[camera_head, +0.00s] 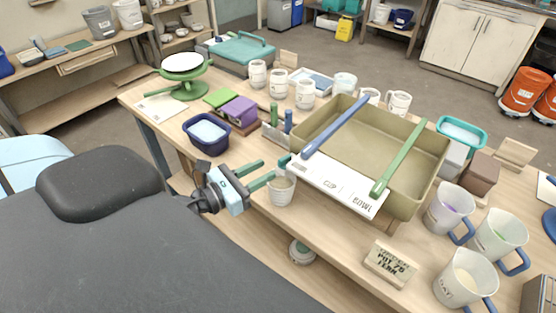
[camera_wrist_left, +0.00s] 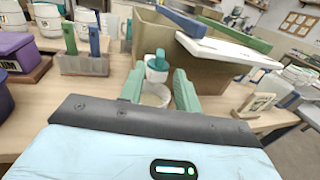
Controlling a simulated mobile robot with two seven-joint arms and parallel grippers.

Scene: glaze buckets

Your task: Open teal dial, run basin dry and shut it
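The olive basin (camera_head: 395,160) stands on the wooden table, with a white lettered board (camera_head: 330,185) across its near end. The teal dial (camera_wrist_left: 157,62) sits on a white fitting at the basin's side in the left wrist view; it is a small teal bit in the head view (camera_head: 284,160). A pale bucket (camera_head: 281,190) stands below it at the table's front edge. My left gripper (camera_head: 268,172) is open, its green fingers pointing at the dial; in the left wrist view (camera_wrist_left: 159,80) the dial shows just beyond and between the fingertips. My right gripper is out of view.
A blue stick (camera_head: 335,125) and a green stick (camera_head: 400,157) lie across the basin. A navy tub (camera_head: 207,133), purple block (camera_head: 239,110) and tool holder (camera_head: 276,133) stand left. Several pale buckets with blue handles (camera_head: 465,278) crowd the right, near a lettered block (camera_head: 390,264).

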